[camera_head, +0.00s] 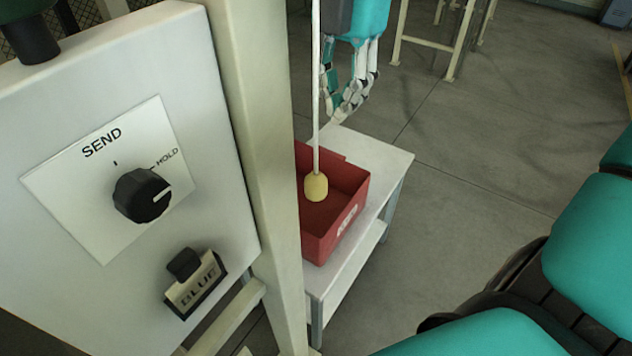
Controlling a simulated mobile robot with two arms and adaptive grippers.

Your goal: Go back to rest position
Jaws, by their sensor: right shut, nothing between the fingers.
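My right gripper (343,112) hangs down from the top of the head view, with teal and white fingers. Its fingertips are together, with nothing held. It shows above the far end of a white cart (385,166) and a red bin (345,205). A thin pale cord (316,90) with a yellow knob (316,187) hangs just left of it in the picture; I cannot tell the gap in depth. Teal links of my own arm show at the right and bottom right. My left gripper is not in view.
A light panel (100,80) with a black dial (142,195) marked SEND and HOLD fills the left. Grey floor (480,150) is clear right of the cart.

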